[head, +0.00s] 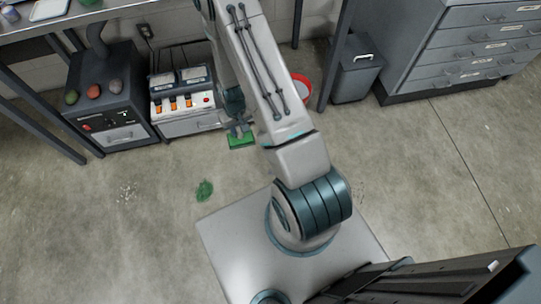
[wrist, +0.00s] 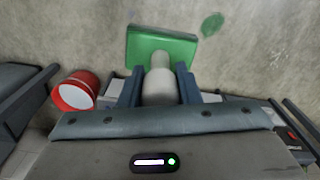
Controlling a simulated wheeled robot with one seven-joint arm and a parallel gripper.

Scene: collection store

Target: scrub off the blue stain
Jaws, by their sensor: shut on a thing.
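My gripper (head: 238,128) is shut on the pale handle of a scrubber with a green rectangular head (head: 241,141). In the wrist view the fingers (wrist: 158,82) stand on either side of the handle, and the green head (wrist: 160,47) is beyond them. A green stain (head: 204,190) lies on the concrete floor, below and left of the scrubber in the head view. It also shows in the wrist view (wrist: 212,24), apart from the head, up and to the right.
A pale speckled patch (head: 126,192) lies on the floor at left. A red bucket (head: 302,90) stands behind my arm. A dark machine (head: 110,100), a switch unit (head: 185,100), a grey bin (head: 357,70) and a drawer cabinet (head: 465,45) line the back. Floor around the stain is clear.

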